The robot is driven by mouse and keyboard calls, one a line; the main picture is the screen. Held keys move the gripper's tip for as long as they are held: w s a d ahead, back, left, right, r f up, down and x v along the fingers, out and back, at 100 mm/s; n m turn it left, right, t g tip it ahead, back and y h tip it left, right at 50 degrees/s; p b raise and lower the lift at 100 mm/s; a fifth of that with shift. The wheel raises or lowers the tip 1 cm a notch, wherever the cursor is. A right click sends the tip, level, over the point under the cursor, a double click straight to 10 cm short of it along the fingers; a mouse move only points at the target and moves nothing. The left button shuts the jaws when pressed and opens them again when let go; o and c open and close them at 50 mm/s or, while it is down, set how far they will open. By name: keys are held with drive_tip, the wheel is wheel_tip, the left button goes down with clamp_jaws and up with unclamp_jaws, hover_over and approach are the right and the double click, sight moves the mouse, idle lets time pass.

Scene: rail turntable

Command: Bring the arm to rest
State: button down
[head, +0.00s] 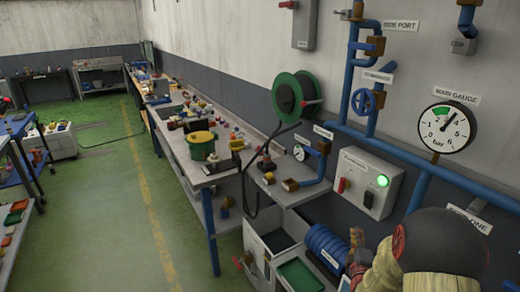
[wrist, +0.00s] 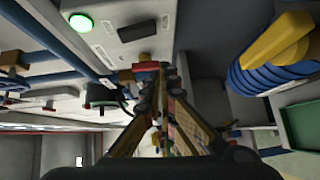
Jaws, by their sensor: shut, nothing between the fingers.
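My arm shows at the lower right of the head view, with my gripper (head: 357,242) at its left, in front of the blue coil. In the wrist view my gripper (wrist: 155,75) has its fingers together, with nothing seen held. The fingertips point towards the wall-side fittings; a red part shows just past them, and I cannot tell whether they touch it.
A control box (head: 366,184) with a lit green lamp is on the wall close by. A blue coil (head: 326,245) and an open drawer (head: 262,262) lie left of my gripper. A long workbench (head: 222,174) runs along the wall. The green floor (head: 105,215) left of it is clear.

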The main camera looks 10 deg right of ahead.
drive_tip(key=s+a+r+m+g+y, duration=0.35)
drive_tip(key=a+r+m+y, duration=0.2)
drive_tip(key=a+r, duration=0.75)
drive_tip(key=s+a+m+g, duration=0.2)
drive_tip(key=s+a, duration=0.3)
drive_tip(key=s, duration=0.4)
drive_tip(key=s+a+r+m+g+y, duration=0.1)
drive_tip(key=s+a+m+g, duration=0.1)
drive_tip(key=s+a, duration=0.3)
drive_tip(key=s+a+r+m+g+y, duration=0.1)
drive_tip(key=s+a, duration=0.5)
drive_tip(key=s, duration=0.6)
drive_tip(key=shift+s+m+g, duration=0.3)
drive_tip(key=shift+m+g, duration=0.45)
drive_tip(key=shift+m, duration=0.1)
drive_tip(key=shift+d, duration=0.1)
